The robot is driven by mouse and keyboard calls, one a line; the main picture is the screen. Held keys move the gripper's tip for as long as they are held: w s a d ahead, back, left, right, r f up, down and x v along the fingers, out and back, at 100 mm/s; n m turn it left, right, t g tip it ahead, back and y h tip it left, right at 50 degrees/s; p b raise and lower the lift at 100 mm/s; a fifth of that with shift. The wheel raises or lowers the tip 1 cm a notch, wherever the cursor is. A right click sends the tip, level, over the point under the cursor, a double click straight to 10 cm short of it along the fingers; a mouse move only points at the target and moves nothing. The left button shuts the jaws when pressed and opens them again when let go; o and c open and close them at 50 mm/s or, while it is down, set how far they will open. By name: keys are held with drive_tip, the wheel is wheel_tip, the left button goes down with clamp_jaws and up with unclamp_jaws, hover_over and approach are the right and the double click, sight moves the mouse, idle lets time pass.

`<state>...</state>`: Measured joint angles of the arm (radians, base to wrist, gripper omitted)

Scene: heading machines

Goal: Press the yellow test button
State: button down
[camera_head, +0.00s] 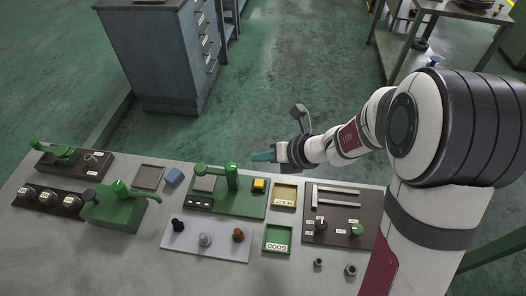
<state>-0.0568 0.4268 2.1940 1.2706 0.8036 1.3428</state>
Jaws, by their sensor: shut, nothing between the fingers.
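A yellow tray (295,196) and a green tray (277,249) lie right of the fixture. A dark panel with rails and knobs (341,215) is further right. A grey plate with several knobs (206,241) lies in front. Green machines (112,209) stand left.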

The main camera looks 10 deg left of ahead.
sight(262, 185)
drive_tip(key=shift+f, duration=4.4)
drive_tip(key=shift+f, duration=0.4)
drive_tip(key=shift+f, duration=0.55)
drive_tip(key=shift+r, duration=1)
